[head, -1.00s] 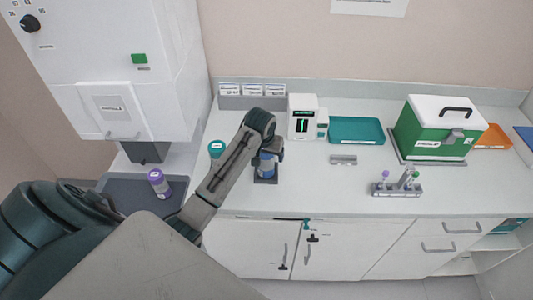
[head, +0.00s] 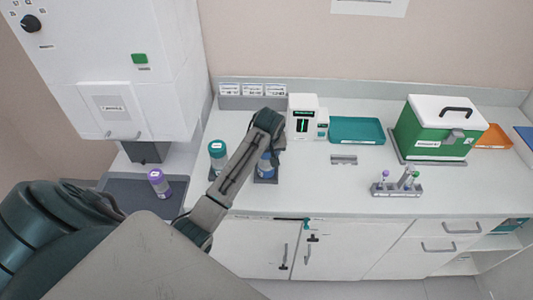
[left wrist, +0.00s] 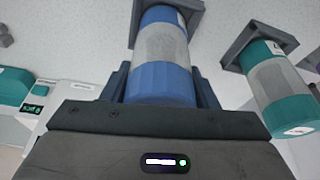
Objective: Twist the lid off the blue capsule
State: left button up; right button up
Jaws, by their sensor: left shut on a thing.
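The blue capsule (head: 265,167) stands upright in a dark square holder (head: 266,180) on the counter. In the left wrist view it has a blue lid (left wrist: 160,82), a pale grey middle (left wrist: 161,44) and a blue base in the holder. My left gripper (head: 271,148) is over it from above, its fingers on both sides of the lid, shut on it. The lid still sits against the capsule body, with no gap visible. My forearm and wrist hide part of the capsule's top in the head view. My right gripper is not in view.
A teal-lidded capsule (head: 217,155) stands close left of the blue one, also in a holder. A purple-lidded capsule (head: 159,184) is on the dark mat (head: 120,188). A white device (head: 302,117), teal tray (head: 356,130), tube rack (head: 396,190) and green box (head: 430,135) stand to the right.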

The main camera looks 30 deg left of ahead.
pick_arm(q)
jog(key=shift+r, duration=4.65)
